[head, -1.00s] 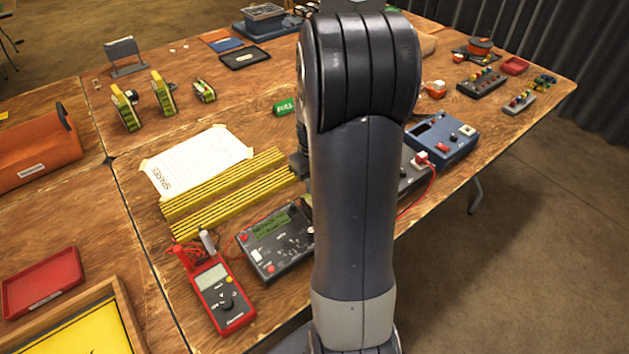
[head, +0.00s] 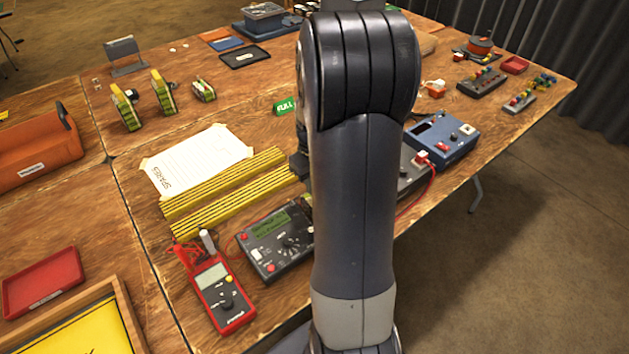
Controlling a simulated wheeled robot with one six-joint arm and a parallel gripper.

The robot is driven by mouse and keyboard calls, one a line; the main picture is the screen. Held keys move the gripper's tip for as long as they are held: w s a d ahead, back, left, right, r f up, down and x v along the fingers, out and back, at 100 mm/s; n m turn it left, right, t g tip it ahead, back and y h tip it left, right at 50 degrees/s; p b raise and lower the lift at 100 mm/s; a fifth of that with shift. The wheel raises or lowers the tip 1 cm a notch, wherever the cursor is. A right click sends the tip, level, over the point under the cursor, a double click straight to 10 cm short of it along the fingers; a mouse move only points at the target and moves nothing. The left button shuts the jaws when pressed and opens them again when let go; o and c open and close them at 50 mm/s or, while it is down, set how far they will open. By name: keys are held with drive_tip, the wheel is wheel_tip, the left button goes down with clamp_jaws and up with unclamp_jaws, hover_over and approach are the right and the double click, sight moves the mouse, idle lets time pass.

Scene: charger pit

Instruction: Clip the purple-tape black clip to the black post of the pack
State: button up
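My own dark arm stands upright in the middle of the head view and covers much of the table behind it. My gripper is hidden behind the arm, so its fingers do not show. I cannot make out the purple-tape black clip. No pack with a black post can be picked out for certain; the middle of the table is covered by the arm. A black charger box (head: 278,241) with a green screen stands left of the arm. A red wire runs down from the boxes right of the arm.
A red multimeter (head: 221,291), a yellow ribbed strip mat (head: 215,200) and a white paper sheet (head: 195,162) lie left of the arm. A blue box (head: 443,136) stands to the right. Several upright yellow-green blocks (head: 163,93) stand farther back. An orange toolbox (head: 40,148) is far left.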

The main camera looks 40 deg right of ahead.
idle(0.4)
drive_tip(key=o, duration=0.8)
drive_tip(key=shift+o, duration=0.2)
drive_tip(key=shift+o, duration=1)
drive_tip(key=shift+r+p, duration=3.1)
drive_tip(key=shift+r, duration=0.6)
